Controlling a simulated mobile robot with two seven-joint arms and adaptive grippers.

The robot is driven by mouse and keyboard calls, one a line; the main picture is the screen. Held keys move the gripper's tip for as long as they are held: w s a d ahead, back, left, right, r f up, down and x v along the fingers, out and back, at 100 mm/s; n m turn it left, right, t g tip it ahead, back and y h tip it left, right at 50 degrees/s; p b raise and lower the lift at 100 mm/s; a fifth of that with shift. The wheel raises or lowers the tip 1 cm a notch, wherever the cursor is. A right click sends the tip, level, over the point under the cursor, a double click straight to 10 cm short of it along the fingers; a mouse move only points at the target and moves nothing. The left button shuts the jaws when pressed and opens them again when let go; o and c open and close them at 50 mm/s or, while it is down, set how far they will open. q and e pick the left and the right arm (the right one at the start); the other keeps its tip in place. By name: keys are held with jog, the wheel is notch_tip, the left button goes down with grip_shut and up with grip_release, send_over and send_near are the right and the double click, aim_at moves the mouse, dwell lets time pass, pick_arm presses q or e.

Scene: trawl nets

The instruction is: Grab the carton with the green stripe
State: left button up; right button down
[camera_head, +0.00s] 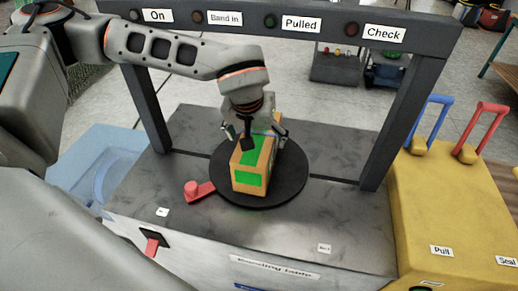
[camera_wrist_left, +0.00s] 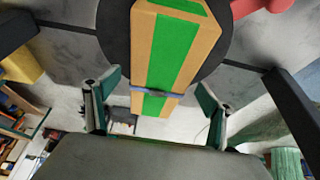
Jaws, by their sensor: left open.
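The carton (camera_head: 240,181) is orange-tan with a green stripe over its top and a green patch on its near face. It stands on the round black turntable (camera_head: 292,190). My left gripper (camera_head: 264,133) is open, just above and behind the carton's far end. In the left wrist view, the carton (camera_wrist_left: 196,40) reaches down between the two spread fingers of my left gripper (camera_wrist_left: 158,104), with a gap on each side. A thin grey-blue band crosses the stripe near that end. My right gripper is in neither view.
A dark frame (camera_head: 400,110) with labelled lamps arches over the grey table (camera_head: 340,225). A red-knobbed lever (camera_head: 196,190) lies left of the turntable. A yellow cabinet (camera_head: 450,215) with blue and red handles stands at the right.

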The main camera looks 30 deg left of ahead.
pick_arm(q)
jog(key=x, duration=0.5)
jog(key=shift+w+a+r, duration=0.1)
jog(key=shift+w+r, duration=0.05)
jog(key=shift+w, duration=0.05)
jog(key=c, duration=1.7)
jog(key=shift+w+r, duration=0.1)
jog(key=shift+r, duration=0.05)
jog(key=shift+c, duration=0.7)
